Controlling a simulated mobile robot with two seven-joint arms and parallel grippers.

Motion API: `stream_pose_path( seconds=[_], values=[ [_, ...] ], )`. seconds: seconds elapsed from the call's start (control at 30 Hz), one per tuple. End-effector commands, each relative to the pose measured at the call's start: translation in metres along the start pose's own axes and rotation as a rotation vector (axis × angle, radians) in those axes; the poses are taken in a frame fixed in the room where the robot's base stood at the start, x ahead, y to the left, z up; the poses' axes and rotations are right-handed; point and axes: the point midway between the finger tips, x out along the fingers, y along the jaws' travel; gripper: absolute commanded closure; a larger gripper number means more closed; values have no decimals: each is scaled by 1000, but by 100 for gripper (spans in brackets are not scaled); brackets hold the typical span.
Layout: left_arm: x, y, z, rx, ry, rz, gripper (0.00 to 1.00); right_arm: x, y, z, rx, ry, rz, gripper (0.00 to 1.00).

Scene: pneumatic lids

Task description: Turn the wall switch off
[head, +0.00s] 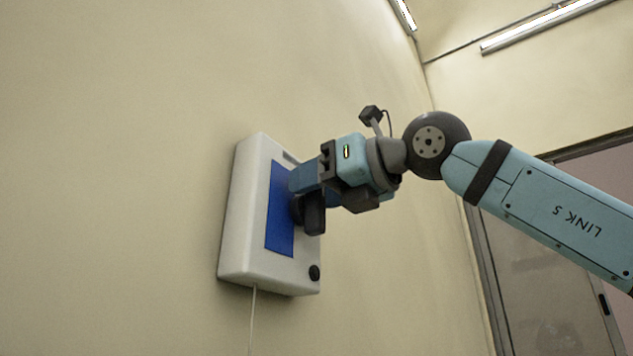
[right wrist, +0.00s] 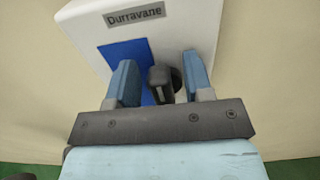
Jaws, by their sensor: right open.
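The wall switch is a white box (head: 245,205) with a blue panel (head: 281,225), fixed to the wall. A black handle (head: 314,216) stands out from its front. My right gripper (head: 309,190) is at the front of the box, with its blue fingers around the handle. In the right wrist view the black handle (right wrist: 159,84) lies between the two open fingers (right wrist: 161,76), with a gap on the left and a smaller one on the right. I cannot tell whether either finger touches it. My left gripper is out of view.
A small black round knob (head: 314,272) sits low on the box, and a thin cable (head: 252,320) hangs below. A label (right wrist: 134,18) reads "Durravane". A door (head: 545,280) stands at the right behind my arm. The wall left of the box is bare.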

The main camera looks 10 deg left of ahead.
Motion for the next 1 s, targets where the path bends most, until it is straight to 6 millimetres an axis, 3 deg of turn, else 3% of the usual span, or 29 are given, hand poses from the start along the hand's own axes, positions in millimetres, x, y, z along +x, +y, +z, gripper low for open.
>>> stream_pose_path(
  seconds=[0.17,0.3,0.33,0.77,1.0],
  values=[
    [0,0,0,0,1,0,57,0,0,0,0,0,0,53],
    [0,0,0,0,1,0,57,0,0,0,0,0,0,85],
    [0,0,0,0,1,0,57,0,0,0,0,1,0,88],
    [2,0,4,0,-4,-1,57,0,2,-2,-35,4,1,89],
    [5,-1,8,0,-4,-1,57,1,6,-4,-169,6,1,89]
  ],
)
